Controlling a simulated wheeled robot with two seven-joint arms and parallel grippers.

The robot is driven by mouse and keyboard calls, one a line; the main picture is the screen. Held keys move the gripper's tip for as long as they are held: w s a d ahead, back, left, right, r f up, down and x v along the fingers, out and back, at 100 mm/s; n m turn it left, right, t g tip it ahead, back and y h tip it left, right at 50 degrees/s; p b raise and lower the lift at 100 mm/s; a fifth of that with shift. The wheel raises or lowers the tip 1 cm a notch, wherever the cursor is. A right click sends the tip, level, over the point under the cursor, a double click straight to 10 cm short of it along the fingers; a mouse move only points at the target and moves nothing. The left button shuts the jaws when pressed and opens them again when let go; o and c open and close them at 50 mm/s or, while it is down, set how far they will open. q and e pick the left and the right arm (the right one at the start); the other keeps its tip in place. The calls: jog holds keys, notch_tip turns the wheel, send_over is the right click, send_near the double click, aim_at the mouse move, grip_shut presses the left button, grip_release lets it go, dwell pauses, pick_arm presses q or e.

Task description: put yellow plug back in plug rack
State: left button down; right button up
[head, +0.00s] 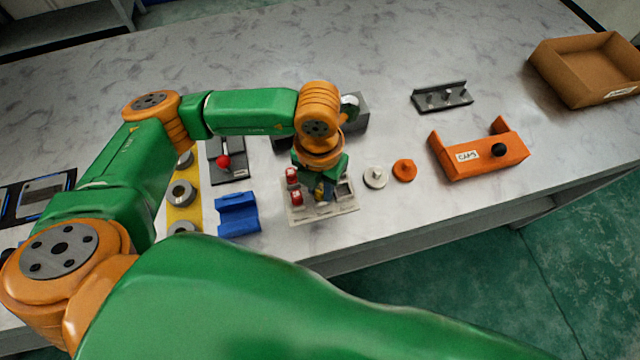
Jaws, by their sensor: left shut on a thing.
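The plug rack (342,211) is a light grey board near the front edge of the bench, below the middle of the head view. Two red plugs (296,197) stand at its left side. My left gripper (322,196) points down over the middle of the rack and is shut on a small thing. A bit of yellow shows at the fingertips, which fits the yellow plug (321,203). The wrist and fingers hide most of it, and I cannot tell whether it touches the rack. My right gripper is out of the picture.
A white disc (375,177) and an orange disc (404,170) lie right of the rack. A blue block (238,214) stands to its left. An orange holder (478,155) and a cardboard box (588,70) are farther right. The back of the bench is mostly clear.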

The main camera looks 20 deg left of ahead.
pick_arm(q)
jog(key=c, duration=0.6)
grip_release()
notch_tip(320, 180, up, 7)
jog(key=p, duration=0.5)
